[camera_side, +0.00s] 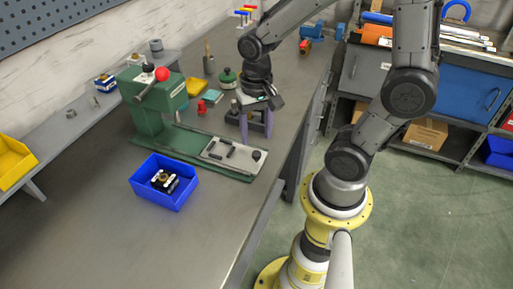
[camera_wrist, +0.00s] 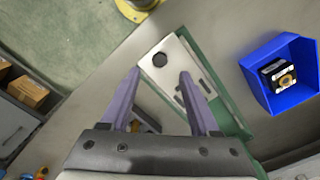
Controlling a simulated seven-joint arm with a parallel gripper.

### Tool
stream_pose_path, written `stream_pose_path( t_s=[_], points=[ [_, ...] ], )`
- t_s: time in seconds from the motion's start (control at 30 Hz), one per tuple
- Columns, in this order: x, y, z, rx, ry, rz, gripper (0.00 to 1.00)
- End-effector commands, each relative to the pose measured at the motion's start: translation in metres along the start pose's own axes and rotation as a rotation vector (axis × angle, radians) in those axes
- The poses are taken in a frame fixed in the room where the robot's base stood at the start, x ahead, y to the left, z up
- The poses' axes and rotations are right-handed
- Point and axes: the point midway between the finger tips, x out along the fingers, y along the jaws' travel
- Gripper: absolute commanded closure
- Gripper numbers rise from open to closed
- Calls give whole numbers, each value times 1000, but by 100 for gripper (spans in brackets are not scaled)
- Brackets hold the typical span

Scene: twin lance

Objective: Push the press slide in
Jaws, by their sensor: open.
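The green press (camera_side: 160,103), with a red-knobbed lever (camera_side: 161,75), stands on the bench. Its slide (camera_side: 236,160), a pale grey plate with dark bars and a dark round knob (camera_side: 256,155) near its outer end, lies on the green base, drawn out from the press body. The slide also shows in the wrist view (camera_wrist: 176,50), with its knob (camera_wrist: 159,59) beyond the fingertips. My gripper (camera_side: 256,138) is open, pointing down near the slide's outer end, with nothing between its purple fingers (camera_wrist: 160,73). I cannot tell how high the fingertips are above the bench.
A blue bin (camera_side: 146,187) holding a dark part with a brass-coloured centre stands in front of the press base. A red piece (camera_side: 202,108) and a green round-bodied item (camera_side: 227,79) stand behind the base. The bench's right edge runs close to my gripper. The near bench is clear.

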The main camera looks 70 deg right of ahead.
Motion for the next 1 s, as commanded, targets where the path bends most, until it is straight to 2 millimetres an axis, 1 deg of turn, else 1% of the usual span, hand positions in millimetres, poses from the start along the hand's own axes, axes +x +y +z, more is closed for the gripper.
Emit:
stream_pose_path(
  t_s=[0.03, 0.1, 0.3, 0.5, 0.73, 0.77, 0.8, 0.87, 1.0],
  points=[
    [11, 1, 2, 0, -6, 4, 38],
    [24, 1, 1, -1, -6, 4, 38],
    [49, 0, 1, -1, -3, 2, 38],
    [59, 0, 0, -1, 0, 0, 38],
    [59, 0, 0, -1, 0, 0, 38],
    [59, 0, 0, -1, 0, 0, 40],
    [59, 0, 0, -1, 0, 0, 47],
    [59, 0, 0, -1, 0, 0, 58],
    [59, 0, 0, -1, 1, 0, 83]
  ],
)
